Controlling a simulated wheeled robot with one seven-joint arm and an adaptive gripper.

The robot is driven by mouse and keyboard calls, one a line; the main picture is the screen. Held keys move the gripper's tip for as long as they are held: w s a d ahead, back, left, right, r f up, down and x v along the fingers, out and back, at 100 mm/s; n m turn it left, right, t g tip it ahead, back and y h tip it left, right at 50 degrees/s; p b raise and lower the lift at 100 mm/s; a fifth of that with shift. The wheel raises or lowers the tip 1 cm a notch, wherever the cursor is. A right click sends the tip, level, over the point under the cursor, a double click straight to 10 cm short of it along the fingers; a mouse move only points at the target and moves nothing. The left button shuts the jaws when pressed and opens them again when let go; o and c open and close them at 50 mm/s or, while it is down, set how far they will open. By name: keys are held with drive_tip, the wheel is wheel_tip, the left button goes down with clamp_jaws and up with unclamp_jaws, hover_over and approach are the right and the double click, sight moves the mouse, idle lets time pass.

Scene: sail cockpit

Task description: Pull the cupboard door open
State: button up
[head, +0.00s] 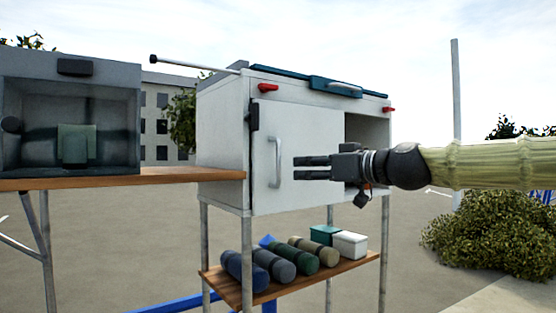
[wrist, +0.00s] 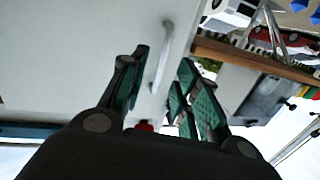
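The white cupboard (head: 222,130) stands on thin metal legs in the head view. Its pale door (head: 315,125) covers most of the front, and a dark opening (head: 368,130) shows to the right of it. A light upright bar handle (head: 275,162) is on the door's left part. My gripper (head: 298,168) points left, its fingertips just right of the handle in the picture. In the wrist view the handle (wrist: 163,50) appears between the two spread fingers of my gripper (wrist: 164,62). The fingers are open, and I see no clear contact with the handle.
A shelf (head: 345,270) below the cupboard carries several rolled bundles (head: 283,262) and boxes (head: 349,244). A wooden counter (head: 120,180) with a grey open box (head: 120,120) is at left. A bush (head: 490,230) stands at right. Paved ground in front looks clear.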

wheel_tip(320, 180, up, 4)
drive_tip(key=s, duration=0.1)
drive_tip(key=p, duration=0.5)
hover_over(279, 181)
drive_tip(key=shift+w+r+n, duration=0.1)
drive_tip(key=shift+w+n, duration=0.2)
clamp_jaws()
